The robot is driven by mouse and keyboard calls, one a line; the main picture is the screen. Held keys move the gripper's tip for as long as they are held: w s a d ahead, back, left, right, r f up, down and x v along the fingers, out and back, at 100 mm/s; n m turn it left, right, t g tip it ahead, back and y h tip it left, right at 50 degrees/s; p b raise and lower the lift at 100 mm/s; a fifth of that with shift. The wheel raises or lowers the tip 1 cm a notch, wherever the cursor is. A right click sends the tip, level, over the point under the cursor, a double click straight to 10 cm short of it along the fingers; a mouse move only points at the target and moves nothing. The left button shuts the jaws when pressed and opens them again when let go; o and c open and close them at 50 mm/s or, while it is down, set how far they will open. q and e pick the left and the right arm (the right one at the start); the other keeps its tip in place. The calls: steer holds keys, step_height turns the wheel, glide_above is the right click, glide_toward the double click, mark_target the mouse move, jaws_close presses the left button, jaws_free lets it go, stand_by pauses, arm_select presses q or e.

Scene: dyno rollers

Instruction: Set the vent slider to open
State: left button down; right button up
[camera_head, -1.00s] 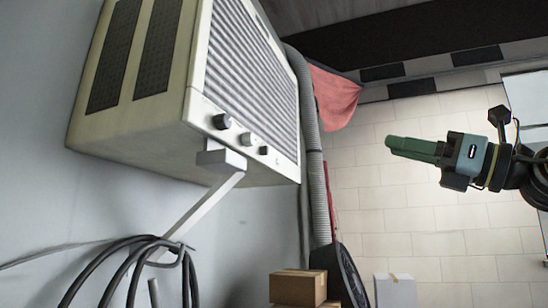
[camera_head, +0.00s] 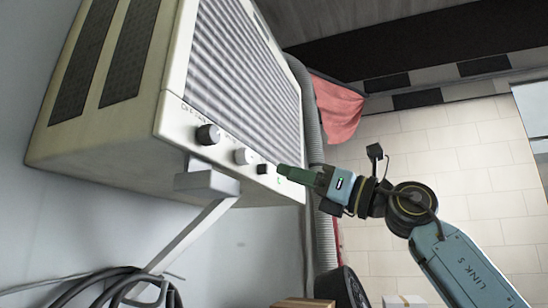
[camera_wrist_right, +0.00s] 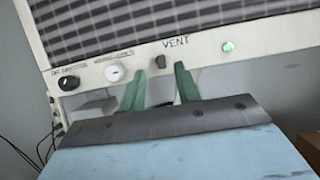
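The vent slider is a small black tab on the cream front panel of the wall air conditioner. In the right wrist view the slider (camera_wrist_right: 160,61) sits just below and left of the VENT lettering; in the head view the slider (camera_head: 263,169) is right of the two round knobs. My right gripper (camera_head: 284,172) has its green fingertips close to the panel, just right of the slider. In the wrist view its two fingers (camera_wrist_right: 160,70) are apart, with the slider showing between their tips. I cannot tell whether they touch it. My left gripper is out of view.
A black knob (camera_wrist_right: 68,82) and a white knob (camera_wrist_right: 115,72) are left of the slider, and a green light (camera_wrist_right: 228,46) is right. A grey bracket (camera_head: 208,183) juts out below the panel. A ribbed hose (camera_head: 301,95) runs down beside the unit.

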mark_target(267, 167)
steer(key=p+x, duration=0.1)
steer(key=x, duration=0.3)
steer(key=shift+r+p, duration=0.2)
steer(key=shift+p, duration=0.15)
steer(key=shift+w+a, duration=0.15)
steer(key=shift+a, duration=0.1)
jaws_close()
